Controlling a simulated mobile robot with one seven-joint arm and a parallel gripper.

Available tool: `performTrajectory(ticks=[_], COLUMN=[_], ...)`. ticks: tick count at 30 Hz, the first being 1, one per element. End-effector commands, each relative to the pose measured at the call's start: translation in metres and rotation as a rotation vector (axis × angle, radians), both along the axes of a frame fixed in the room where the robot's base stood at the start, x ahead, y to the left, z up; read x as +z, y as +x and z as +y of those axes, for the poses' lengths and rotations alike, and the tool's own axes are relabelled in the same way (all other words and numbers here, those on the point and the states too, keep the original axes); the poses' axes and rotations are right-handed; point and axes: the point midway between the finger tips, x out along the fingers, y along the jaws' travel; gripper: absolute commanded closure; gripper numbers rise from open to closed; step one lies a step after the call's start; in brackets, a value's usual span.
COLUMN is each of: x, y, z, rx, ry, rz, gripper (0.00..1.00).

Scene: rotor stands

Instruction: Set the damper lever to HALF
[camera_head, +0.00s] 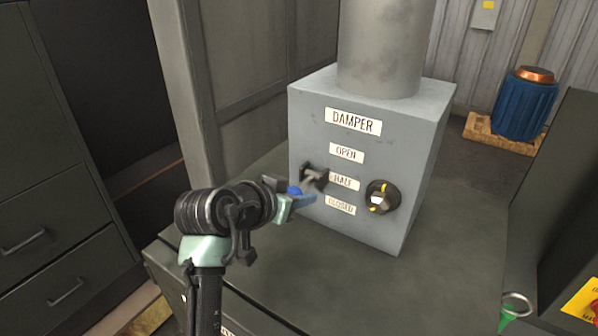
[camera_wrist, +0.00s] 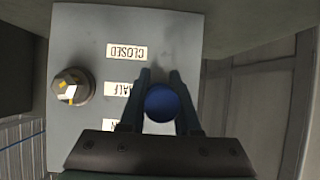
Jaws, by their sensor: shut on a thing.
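The grey damper box (camera_head: 420,135) stands on a dark bench, with OPEN (camera_head: 346,153), HALF (camera_head: 344,182) and CLOSED (camera_head: 340,206) labels from top to bottom. The damper lever (camera_head: 310,183) sticks out from a dark pivot left of the labels and ends in a blue ball knob (camera_wrist: 161,103). My gripper (camera_head: 294,191) is shut on the knob, with a finger on each side in the wrist view (camera_wrist: 161,85). In that upside-down view the knob is roughly beside HALF, slightly toward OPEN; its nearness to the camera makes the exact setting unclear.
A rotary knob (camera_head: 382,197) with yellow marks sits right of the labels. A pipe (camera_head: 380,50) rises from the box. A grey post (camera_head: 185,80) stands left of the bench, near drawers (camera_head: 50,250). The bench front is clear.

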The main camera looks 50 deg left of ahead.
Motion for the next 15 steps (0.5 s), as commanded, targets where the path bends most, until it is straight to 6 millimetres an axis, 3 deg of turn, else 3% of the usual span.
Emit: performTrajectory(ticks=[1, 2, 6, 15], x=[-0.0002, -0.0002, -0.0002, 0.0], y=[0.0001, 0.0001, 0.0, -0.0006], z=[-0.0003, -0.0003, -0.0002, 0.0], rx=[-0.001, -0.001, 0.0, 0.0], ry=[0.0, 0.0, 0.0, 0.0], rz=[0.0, 0.0, 0.0, -0.001], gripper=[1.0, 0.66, 0.4, 0.39])
